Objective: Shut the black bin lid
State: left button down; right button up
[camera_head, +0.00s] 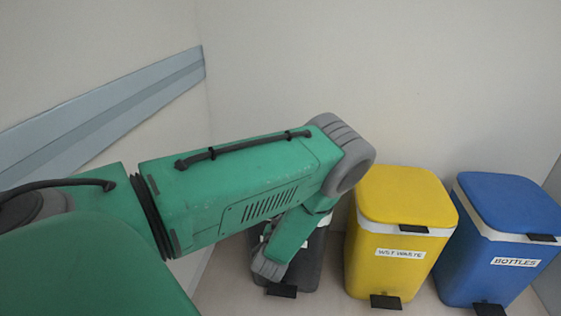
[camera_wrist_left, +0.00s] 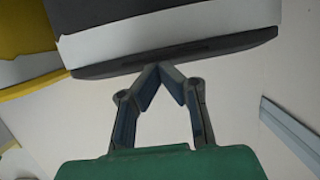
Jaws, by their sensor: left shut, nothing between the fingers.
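The black bin (camera_head: 308,268) stands left of the yellow bin in the head view, mostly hidden behind my left arm. Its lid is hidden there. In the left wrist view the black lid (camera_wrist_left: 225,46) is a thin dark band seen nearly edge-on, along the bin's white rim (camera_wrist_left: 185,24). The lid looks down or nearly down; I cannot tell if it is fully shut. My left gripper (camera_wrist_left: 161,68) is shut and empty, its fingertips together right at the lid's edge; whether they touch it is unclear. My right gripper is in neither view.
A yellow bin (camera_head: 400,240) labelled wet waste and a blue bin (camera_head: 505,245) labelled bottles stand to the right, lids down. The black bin's pedal (camera_head: 281,290) sticks out in front. A blue-grey rail (camera_head: 110,110) runs along the left wall.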

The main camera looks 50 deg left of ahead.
pick_arm(q)
jog(key=s+f+v, duration=0.1)
jog(key=v, duration=0.9)
jog(key=shift+s+f, duration=0.15)
jog(key=shift+s, duration=0.15)
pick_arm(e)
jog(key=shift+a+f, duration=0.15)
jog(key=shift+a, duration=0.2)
pick_arm(q)
jog(key=shift+a, duration=0.1)
